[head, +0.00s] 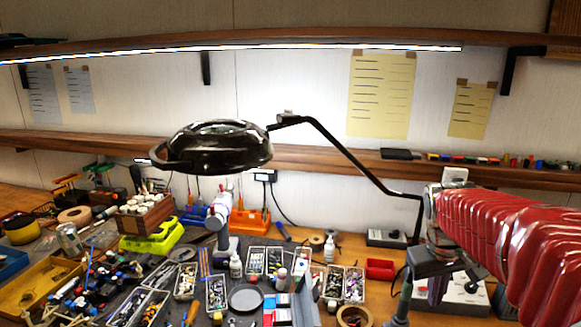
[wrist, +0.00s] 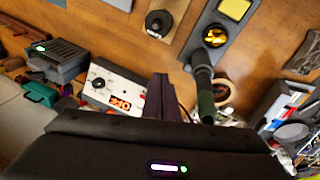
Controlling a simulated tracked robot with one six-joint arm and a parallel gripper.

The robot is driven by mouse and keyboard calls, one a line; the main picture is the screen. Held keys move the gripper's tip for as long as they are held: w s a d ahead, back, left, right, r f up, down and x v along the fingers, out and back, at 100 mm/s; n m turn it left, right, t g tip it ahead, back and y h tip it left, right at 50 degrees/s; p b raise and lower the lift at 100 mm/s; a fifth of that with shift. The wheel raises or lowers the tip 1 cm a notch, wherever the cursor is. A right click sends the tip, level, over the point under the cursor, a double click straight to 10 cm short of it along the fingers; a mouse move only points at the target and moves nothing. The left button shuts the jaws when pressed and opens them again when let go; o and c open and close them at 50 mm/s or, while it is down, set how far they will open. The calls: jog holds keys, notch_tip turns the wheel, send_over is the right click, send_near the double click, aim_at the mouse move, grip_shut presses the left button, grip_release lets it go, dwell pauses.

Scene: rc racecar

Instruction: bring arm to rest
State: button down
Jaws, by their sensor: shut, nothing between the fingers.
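My gripper (wrist: 161,97) shows in the wrist view as dark fingers closed together, pointing up the picture, with nothing between them. In the head view my red ribbed arm (head: 500,235) comes in from the right edge. A dark part at its end (head: 432,262) hangs above the right side of the bench, and the fingers are hard to make out there. In the wrist view the fingers lie just right of a white control unit with a red display (wrist: 118,92) and left of a green-handled tool (wrist: 205,100) in a dark stand. I cannot tell the gap to either.
A black magnifier lamp (head: 215,148) on a bent arm stands left of my arm. Small parts trays (head: 217,292), a wooden box of bottles (head: 145,216) and a yellow tray (head: 45,285) crowd the bench. A shelf (head: 320,162) runs along the wall behind.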

jog(key=s+a+t+y, duration=0.2)
jog(key=s+a+t, duration=0.1)
jog(key=s+a, duration=1.2)
jog(key=s, duration=0.3)
jog(key=shift+s+a+t, duration=0.3)
jog(key=shift+a, duration=0.05)
jog(key=shift+d, duration=0.1)
dwell(1.4)
